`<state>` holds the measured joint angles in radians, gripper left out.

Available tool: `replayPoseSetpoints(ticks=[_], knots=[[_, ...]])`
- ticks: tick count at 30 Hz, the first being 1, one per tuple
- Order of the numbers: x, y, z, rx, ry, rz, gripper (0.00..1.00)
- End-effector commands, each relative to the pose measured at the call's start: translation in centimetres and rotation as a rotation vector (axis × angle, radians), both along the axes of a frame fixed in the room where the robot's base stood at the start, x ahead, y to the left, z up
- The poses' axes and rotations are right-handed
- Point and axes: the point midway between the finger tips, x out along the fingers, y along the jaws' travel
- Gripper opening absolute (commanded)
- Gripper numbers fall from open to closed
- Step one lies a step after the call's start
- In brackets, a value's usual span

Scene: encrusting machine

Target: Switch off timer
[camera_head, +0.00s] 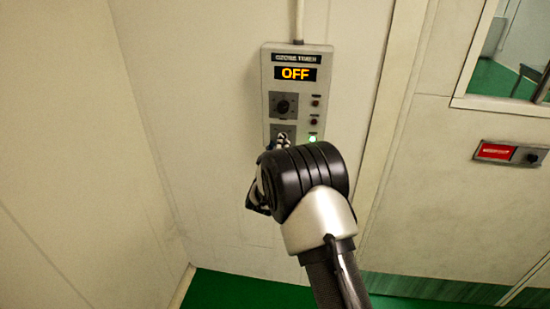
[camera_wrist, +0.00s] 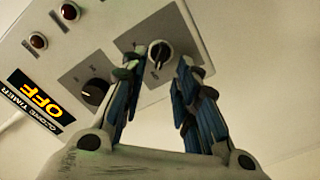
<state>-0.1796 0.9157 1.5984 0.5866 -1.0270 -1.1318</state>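The ozone timer (camera_head: 291,95) is a grey box on the wall, and its display (camera_head: 295,74) reads OFF in yellow. It also shows tilted in the wrist view (camera_wrist: 125,25), with the same OFF display (camera_wrist: 36,92). An upper black knob (camera_head: 283,105) appears in the wrist view (camera_wrist: 95,92) to the left of my fingers. A lower knob (camera_wrist: 159,53) with a light pointer mark sits between my fingertips. My gripper (camera_wrist: 160,65) is open around this lower knob, with a gap visible on both sides. In the head view my arm hides most of the lower knob.
A green lamp (camera_head: 312,139) is lit on the box, below dark red lamps (camera_head: 315,103). A red-labelled panel (camera_head: 495,151) and a window (camera_head: 505,60) are at the right. The wall to the left is bare.

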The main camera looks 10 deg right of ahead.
Motion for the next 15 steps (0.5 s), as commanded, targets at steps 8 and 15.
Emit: replayPoseSetpoints(ticks=[8,15], knots=[[-5.7,1.9,0.0,-0.001,0.001,0.002,0.28],[-8.0,2.6,0.0,0.000,-0.001,0.001,0.28]])
